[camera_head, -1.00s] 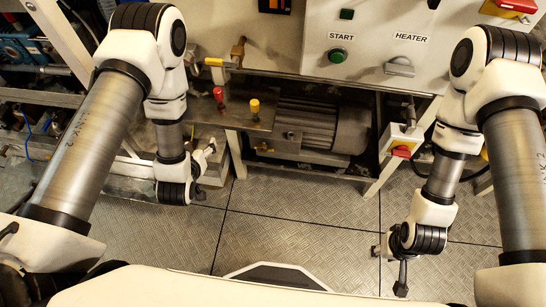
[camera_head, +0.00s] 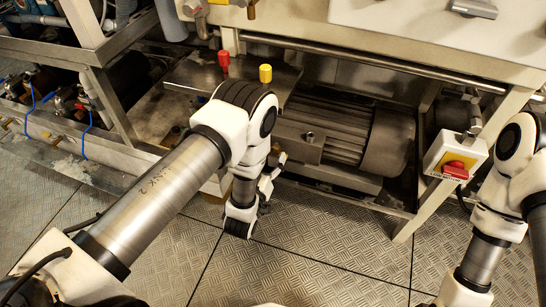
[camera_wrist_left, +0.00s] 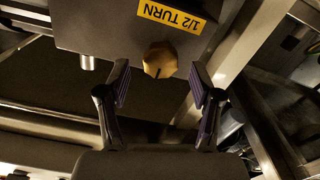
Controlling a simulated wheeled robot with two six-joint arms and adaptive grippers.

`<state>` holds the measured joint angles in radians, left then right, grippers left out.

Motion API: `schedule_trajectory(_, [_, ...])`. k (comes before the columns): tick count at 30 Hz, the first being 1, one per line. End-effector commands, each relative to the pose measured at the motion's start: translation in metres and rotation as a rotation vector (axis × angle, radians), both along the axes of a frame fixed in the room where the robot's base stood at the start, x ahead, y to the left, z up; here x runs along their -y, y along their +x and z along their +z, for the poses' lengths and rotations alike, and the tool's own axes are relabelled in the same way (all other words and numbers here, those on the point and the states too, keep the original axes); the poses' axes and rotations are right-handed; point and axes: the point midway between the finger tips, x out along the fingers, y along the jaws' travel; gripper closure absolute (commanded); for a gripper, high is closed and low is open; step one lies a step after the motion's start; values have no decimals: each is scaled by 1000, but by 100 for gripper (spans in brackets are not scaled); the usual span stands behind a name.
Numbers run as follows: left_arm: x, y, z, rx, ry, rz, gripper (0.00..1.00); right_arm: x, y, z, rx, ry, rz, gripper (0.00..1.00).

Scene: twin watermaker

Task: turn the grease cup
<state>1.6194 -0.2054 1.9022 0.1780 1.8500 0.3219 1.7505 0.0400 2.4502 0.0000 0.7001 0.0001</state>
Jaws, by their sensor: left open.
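The grease cup (camera_wrist_left: 159,60) is a brass, faceted knob with a dark mark, below a yellow "1/2 TURN" label (camera_wrist_left: 170,16) in the left wrist view. My left gripper (camera_wrist_left: 160,82) is open. Its two fingertips stand apart on either side of the cup, with gaps on both sides; the cup is just beyond the tips, near the middle. In the head view my left gripper (camera_head: 270,181) is low, left of the motor, and the cup is hidden by my arm or gripper. My right gripper is out of view.
The grey motor (camera_head: 350,140) sits under the bench. A red knob (camera_head: 223,62) and a yellow knob (camera_head: 265,74) stand on the plate above. A red switch on a yellow box (camera_head: 455,165) is at right. The patterned metal floor (camera_head: 330,240) is clear.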

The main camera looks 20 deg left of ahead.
Motion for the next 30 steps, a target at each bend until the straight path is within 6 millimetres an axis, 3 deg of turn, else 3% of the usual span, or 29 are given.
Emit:
schedule_trajectory(4, [1,22,-2,2,0,1,35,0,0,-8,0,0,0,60])
schedule_trajectory(12, [1,26,0,-2,1,-1,35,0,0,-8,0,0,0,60])
schedule_trajectory(13, [1,26,0,-2,1,-1,38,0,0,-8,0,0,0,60])
schedule_trajectory(18, [1,26,0,-1,1,0,95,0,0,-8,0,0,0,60])
schedule_trajectory(30, [1,26,0,0,33,0,95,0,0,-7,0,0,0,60])
